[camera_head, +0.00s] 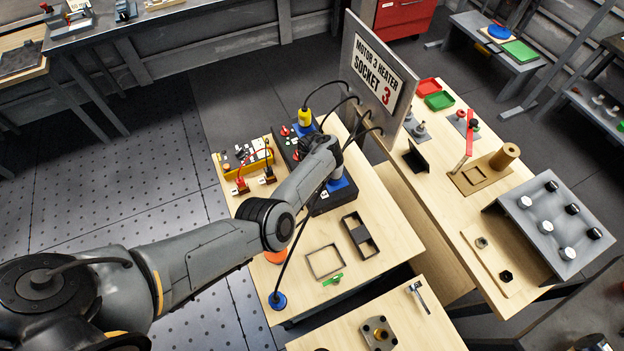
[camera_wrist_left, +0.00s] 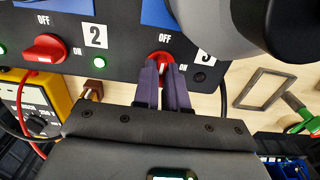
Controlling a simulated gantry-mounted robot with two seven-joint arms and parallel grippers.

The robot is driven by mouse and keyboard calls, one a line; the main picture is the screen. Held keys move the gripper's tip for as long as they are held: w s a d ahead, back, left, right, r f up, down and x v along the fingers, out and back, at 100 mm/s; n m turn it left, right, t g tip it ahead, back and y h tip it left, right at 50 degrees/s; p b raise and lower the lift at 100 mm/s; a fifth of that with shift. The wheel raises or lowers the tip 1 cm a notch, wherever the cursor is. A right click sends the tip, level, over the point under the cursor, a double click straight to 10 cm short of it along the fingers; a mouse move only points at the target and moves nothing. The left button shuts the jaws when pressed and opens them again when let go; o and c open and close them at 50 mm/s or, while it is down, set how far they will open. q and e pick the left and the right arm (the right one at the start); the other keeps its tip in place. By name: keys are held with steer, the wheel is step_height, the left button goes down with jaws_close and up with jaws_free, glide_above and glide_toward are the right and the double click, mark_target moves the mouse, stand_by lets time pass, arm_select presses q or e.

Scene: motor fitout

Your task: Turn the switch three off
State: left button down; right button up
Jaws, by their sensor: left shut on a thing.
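Switch three is a red rotary knob (camera_wrist_left: 158,56) on the black switch panel (camera_wrist_left: 121,70), with a "3" label (camera_wrist_left: 205,57) to its right. My left gripper (camera_wrist_left: 163,70) is shut on this knob, and its purple fingers hide part of it. The fingers stand in line with the OFF label just above the knob. The small lamp (camera_wrist_left: 199,77) beside switch three is dark. In the head view my left arm covers the gripper and this knob, with part of the panel (camera_head: 284,146) showing behind. My right gripper is in neither view.
Switch two (camera_wrist_left: 44,48) sits left, turned sideways beside a lit green lamp (camera_wrist_left: 97,59). A yellow meter (camera_wrist_left: 36,106) with leads lies close to the panel. Black cables run near my arm to the socket board (camera_head: 378,77). An open frame (camera_head: 309,267) lies on the table.

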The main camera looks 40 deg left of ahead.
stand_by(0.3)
arm_select(q)
steer(key=c, duration=1.2)
jaws_free()
steer(key=shift+r, duration=0.6)
step_height(320, 180, up, 10)
steer(key=p, duration=0.3)
steer(key=shift+f, duration=0.15)
steer(key=shift+a, duration=0.1)
